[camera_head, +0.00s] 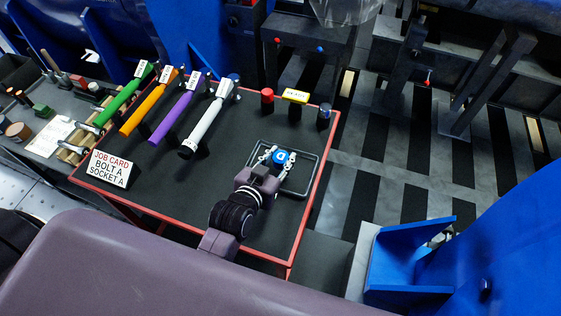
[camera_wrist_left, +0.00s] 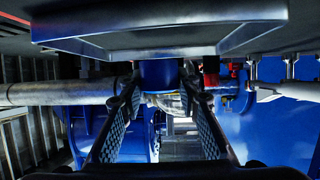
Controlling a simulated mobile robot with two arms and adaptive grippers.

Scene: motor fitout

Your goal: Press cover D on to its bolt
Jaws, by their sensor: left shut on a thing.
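My left gripper (camera_head: 279,160) is over the grey tray (camera_head: 313,172) on the red-edged table. Its fingers are shut on a small blue round cover (camera_head: 281,156) with a pale mark on top, too small to read as a letter. In the left wrist view the blue cover (camera_wrist_left: 160,73) sits between the tips of the left gripper's fingers (camera_wrist_left: 162,88), close to the tray rim (camera_wrist_left: 160,47). I cannot tell whether the cover touches the tray. No bolt can be made out under the cover. My right gripper is not in view.
Green, orange, purple and white-handled tools (camera_head: 175,115) lie labelled on the table's left half, near a job card (camera_head: 109,168) reading "BOLT A SOCKET A".

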